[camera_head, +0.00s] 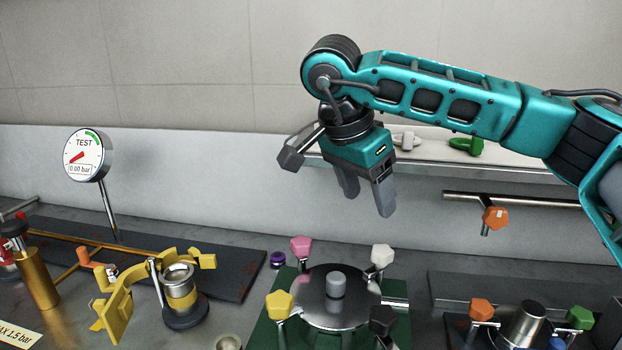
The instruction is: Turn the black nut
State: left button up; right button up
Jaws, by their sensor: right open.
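The black nut (383,318) sits at the front right of a round metal lid (318,305), on a green base (265,335). A pink nut (301,246), a white nut (383,256) and a yellow nut (279,303) stand around the same lid. My right gripper (368,203) points down above and behind the lid, with its two fingers apart and nothing between them. It is clear of the black nut. My left gripper does not show.
A test gauge (87,155) stands at the left, near yellow clamp parts (118,305). An orange-knobbed pipe (495,217) and a shelf (440,170) are on the back wall. Another fitting with orange, green and blue knobs (525,325) stands at the right.

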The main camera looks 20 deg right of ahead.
aim_at(383, 320)
jog(key=k, duration=1)
